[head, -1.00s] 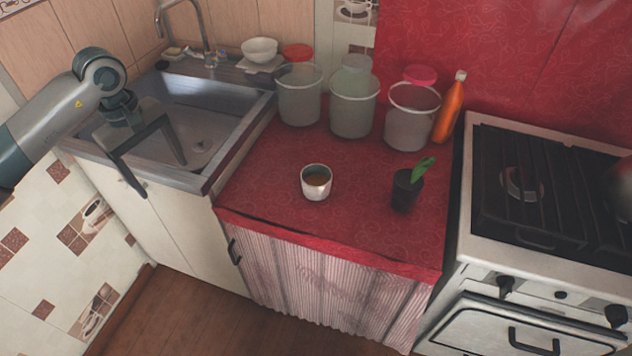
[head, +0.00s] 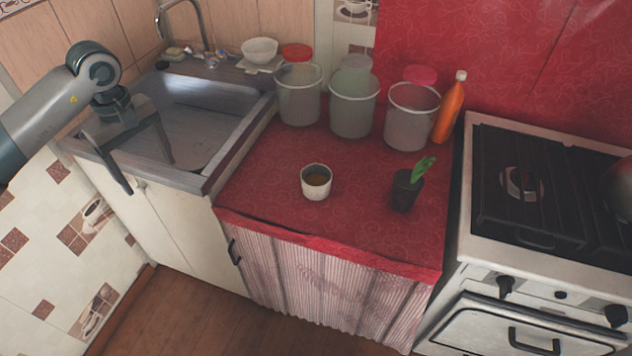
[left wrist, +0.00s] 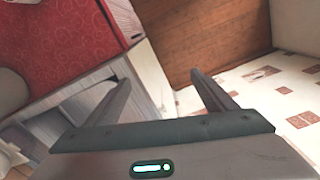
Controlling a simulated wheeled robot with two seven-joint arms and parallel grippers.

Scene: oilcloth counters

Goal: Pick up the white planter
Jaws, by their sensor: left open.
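The white planter (head: 316,182) is a small round pot with brown soil inside. It stands upright on the red oilcloth counter (head: 270,195), left of the dark pot. My left gripper (head: 150,180) is open and empty, over the front part of the sink at the left of the head view, well apart from the planter. In the left wrist view its two fingers (left wrist: 165,92) are spread with nothing between them. The planter cannot be made out in the left wrist view. My right gripper is not in view.
A dark pot with a green plant (head: 406,188) stands right of the planter. Several tall buckets, one a grey bucket (head: 411,115), and an orange bottle (head: 449,108) stand behind. The stove (head: 540,190) borders the counter on the right, the sink (head: 205,110) on the left.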

